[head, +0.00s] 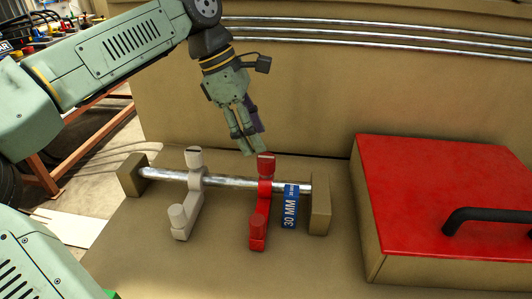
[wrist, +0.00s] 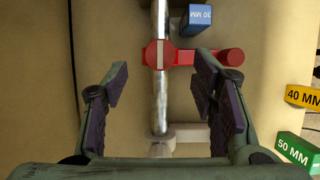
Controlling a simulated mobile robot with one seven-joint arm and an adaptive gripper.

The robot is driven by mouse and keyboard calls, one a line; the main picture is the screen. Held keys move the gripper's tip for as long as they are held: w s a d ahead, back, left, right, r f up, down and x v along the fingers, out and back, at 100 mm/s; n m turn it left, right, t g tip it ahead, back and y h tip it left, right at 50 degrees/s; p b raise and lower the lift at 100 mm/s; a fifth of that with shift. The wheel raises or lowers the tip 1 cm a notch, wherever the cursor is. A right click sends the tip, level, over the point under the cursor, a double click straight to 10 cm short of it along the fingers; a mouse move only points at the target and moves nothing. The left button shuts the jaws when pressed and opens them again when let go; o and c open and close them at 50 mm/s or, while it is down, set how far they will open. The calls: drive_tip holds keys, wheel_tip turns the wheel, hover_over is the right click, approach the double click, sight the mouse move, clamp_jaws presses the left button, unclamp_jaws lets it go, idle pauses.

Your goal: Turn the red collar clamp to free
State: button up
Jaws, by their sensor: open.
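The red collar clamp (head: 258,228) sits around a steel rod (head: 225,182) on the bench, right of the pale grey clamp (head: 183,218). Its round red knob (wrist: 153,56) faces up in the wrist view, with a pale line across it that runs along the rod. A red arm (wrist: 205,57) reaches right from the knob and ends in a second round head. My gripper (head: 252,143) is open and empty, above the rod and just behind and left of the red knob. In the wrist view its spread fingers (wrist: 160,95) flank the rod, short of the knob.
A blue 30 MM block (head: 290,208) stands close to the right of the red clamp. Yellow 40 MM (wrist: 303,97) and green 50 MM (wrist: 297,150) blocks show in the wrist view. A red-lidded box (head: 440,180) with a black handle stands right. End blocks hold the rod.

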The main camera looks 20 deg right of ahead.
sight(266, 157)
drive_tip(key=p+x, duration=0.1)
drive_tip(key=x, duration=0.5)
drive_tip(key=shift+d+f, duration=0.15)
drive_tip(key=shift+f, duration=0.15)
drive_tip(key=shift+c, duration=0.4)
drive_tip(key=c, duration=1.1)
drive_tip(key=shift+o, duration=0.2)
